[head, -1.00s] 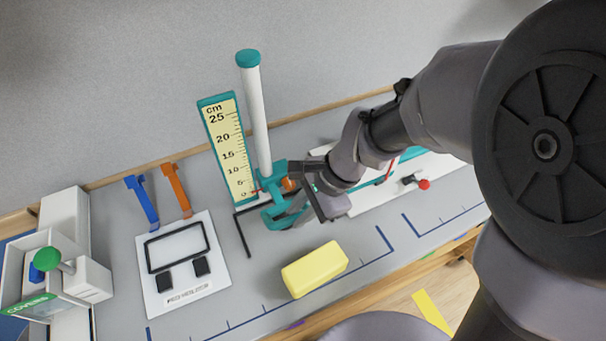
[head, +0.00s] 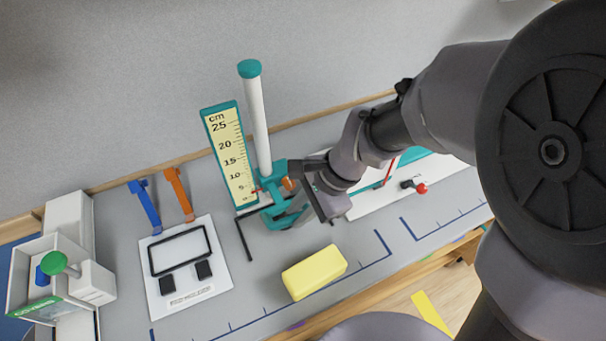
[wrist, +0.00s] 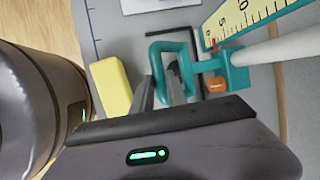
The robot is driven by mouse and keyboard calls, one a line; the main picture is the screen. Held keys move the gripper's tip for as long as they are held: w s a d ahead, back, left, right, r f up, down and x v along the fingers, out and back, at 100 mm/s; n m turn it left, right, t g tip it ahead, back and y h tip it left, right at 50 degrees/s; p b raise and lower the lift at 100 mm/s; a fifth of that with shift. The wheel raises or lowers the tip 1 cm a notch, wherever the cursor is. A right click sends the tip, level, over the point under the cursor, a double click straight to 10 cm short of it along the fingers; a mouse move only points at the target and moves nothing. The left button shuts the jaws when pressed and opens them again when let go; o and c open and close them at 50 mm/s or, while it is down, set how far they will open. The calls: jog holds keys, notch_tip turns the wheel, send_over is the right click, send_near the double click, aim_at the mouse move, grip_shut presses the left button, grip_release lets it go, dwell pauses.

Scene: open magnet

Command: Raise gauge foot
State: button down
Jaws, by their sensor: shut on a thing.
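The height gauge has a white post (head: 258,120) with a teal cap and a cream cm scale (head: 231,160) on its left. Its teal sliding foot (head: 270,199) is low on the post, with a red pointer (wrist: 214,44) near the 0 end of the scale. An orange knob (wrist: 216,85) sits on the foot's collar. My gripper (wrist: 163,93) is shut on the foot's teal handle loop (wrist: 157,50), to the right of the post in the head view. The gripper partly hides the foot.
A yellow block (head: 314,272) lies in front of the gauge and shows beside the gripper in the wrist view. A white panel (head: 185,268) with a black frame is to the left, with blue and orange clips behind it. A box with a green knob (head: 54,263) stands far left.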

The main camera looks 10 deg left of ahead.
notch_tip(320, 180, up, 20)
jog(key=p, duration=1.5)
jog(key=shift+r, duration=0.2)
jog(key=c, duration=1.3)
grip_release()
jog(key=p+v, duration=0.4)
jog(key=v, duration=1.3)
jog(key=shift+r, duration=0.15)
